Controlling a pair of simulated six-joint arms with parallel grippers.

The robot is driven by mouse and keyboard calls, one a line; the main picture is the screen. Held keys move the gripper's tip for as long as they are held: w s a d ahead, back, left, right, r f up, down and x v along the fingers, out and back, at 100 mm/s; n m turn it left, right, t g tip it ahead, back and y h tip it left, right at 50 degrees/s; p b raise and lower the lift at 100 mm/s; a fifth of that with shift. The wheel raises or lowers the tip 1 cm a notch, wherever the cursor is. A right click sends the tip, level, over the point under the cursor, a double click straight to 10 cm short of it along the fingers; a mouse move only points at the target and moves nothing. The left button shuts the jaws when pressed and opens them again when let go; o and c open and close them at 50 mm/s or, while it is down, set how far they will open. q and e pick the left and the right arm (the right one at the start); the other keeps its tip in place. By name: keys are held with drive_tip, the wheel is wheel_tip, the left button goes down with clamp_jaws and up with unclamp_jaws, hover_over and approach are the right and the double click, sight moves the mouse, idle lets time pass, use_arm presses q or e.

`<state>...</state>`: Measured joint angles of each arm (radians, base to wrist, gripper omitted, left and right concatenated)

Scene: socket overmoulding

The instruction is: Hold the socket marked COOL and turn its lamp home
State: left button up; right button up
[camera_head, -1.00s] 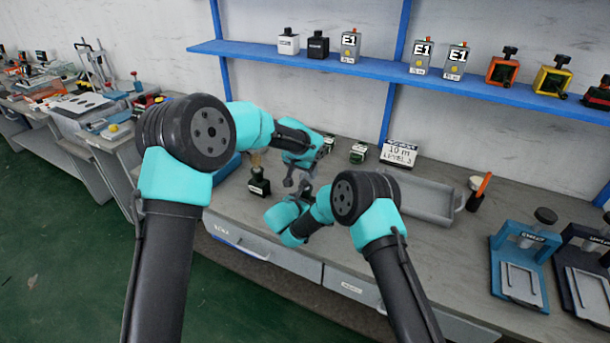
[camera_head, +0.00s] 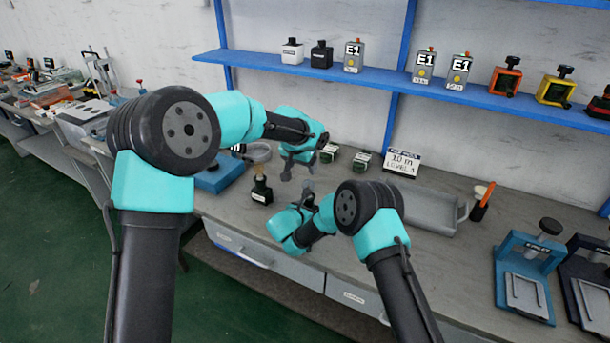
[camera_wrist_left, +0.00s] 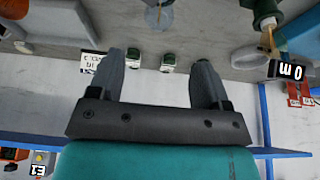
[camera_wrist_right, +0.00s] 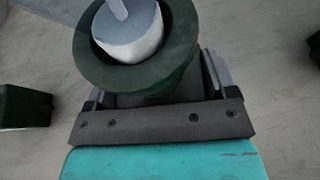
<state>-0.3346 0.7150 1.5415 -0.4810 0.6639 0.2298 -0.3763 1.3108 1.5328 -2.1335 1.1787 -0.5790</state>
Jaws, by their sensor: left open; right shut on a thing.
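My right gripper (camera_head: 308,197) is shut on a dark green round socket (camera_wrist_right: 90,62), seen large in the right wrist view. A whitish cylinder with a pale stem, apparently the lamp (camera_wrist_right: 128,35), sits inside its ring. No COOL marking is readable. My left gripper (camera_head: 297,172) is open and empty, just above and behind the right one. In the left wrist view its fingers (camera_wrist_left: 162,85) stand wide apart. A glassy round thing with a yellowish core, probably the same lamp, shows at the top there (camera_wrist_left: 160,16), beyond the fingertips.
Two small green sockets (camera_head: 329,153) (camera_head: 361,160) and a sign (camera_head: 402,162) stand behind. A grey tray (camera_head: 428,212) lies right. A blue shelf (camera_head: 385,78) runs above.

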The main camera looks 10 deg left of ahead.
sight(308, 185)
use_arm(q)
drive_tip(key=w+n+g, duration=0.1)
drive_tip(key=w+d+n+y, duration=0.1)
drive_tip(key=w, duration=0.1)
drive_tip(key=shift+w+n+g, duration=0.2)
drive_tip(key=shift+n+g, duration=0.1)
drive_tip(key=shift+g, duration=0.1)
drive_tip(key=shift+w+d+r+n+g+y, duration=0.1)
drive_tip(key=shift+w+d+n+g+y, duration=0.1)
drive_tip(key=shift+w+n+g+y, duration=0.3)
drive_tip(key=shift+d+r+n+g, duration=0.1)
drive_tip(key=shift+d+n+g, duration=0.15)
drive_tip(key=shift+n+g, duration=0.35)
wheel_tip(308, 185, down, 12)
drive_tip(key=shift+f, duration=0.1)
drive_tip(key=shift+c, duration=0.5)
